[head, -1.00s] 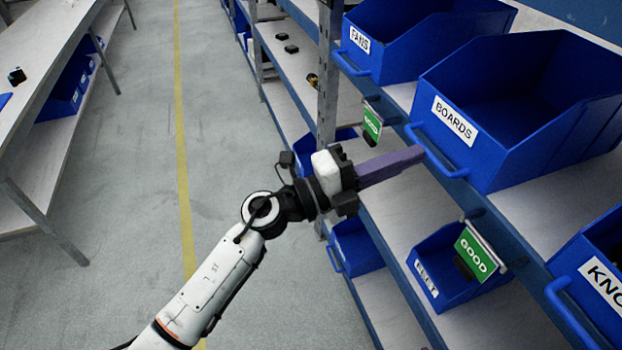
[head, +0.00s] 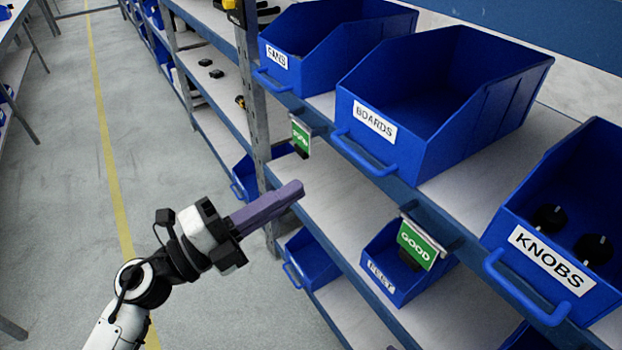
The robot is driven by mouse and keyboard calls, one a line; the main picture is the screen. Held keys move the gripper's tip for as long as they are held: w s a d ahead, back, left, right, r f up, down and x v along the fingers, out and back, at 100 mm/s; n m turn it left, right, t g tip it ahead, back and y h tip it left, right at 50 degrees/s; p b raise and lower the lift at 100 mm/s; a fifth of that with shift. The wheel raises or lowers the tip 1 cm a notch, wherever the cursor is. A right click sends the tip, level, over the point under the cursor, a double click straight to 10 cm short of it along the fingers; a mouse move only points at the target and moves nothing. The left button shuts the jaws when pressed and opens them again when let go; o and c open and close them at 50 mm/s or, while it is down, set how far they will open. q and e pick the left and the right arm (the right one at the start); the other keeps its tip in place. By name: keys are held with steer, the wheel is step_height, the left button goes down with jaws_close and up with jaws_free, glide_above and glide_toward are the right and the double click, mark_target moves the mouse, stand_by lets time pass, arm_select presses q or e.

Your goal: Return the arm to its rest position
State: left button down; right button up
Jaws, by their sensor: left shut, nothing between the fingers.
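My left arm comes in from the bottom left of the head view. Its gripper (head: 296,190) has purple-grey fingers held together, pointing right and slightly up toward the shelf rack. The gripper holds nothing and hangs over the aisle, in front of the shelves in this view. No other gripper shows.
A blue BOARDS bin (head: 440,150), a FANS bin (head: 285,95) and a KNOBS bin (head: 500,215) with dark knobs (head: 593,249) stand on the upper shelf. A green GOOD sign (head: 418,244) hangs from its edge. Below is a smaller bin (head: 380,285). The aisle floor (head: 60,200) is clear.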

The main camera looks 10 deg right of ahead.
arm_select(q)
steer(key=shift+b+v, duration=0.3)
steer(key=shift+v, duration=1.9)
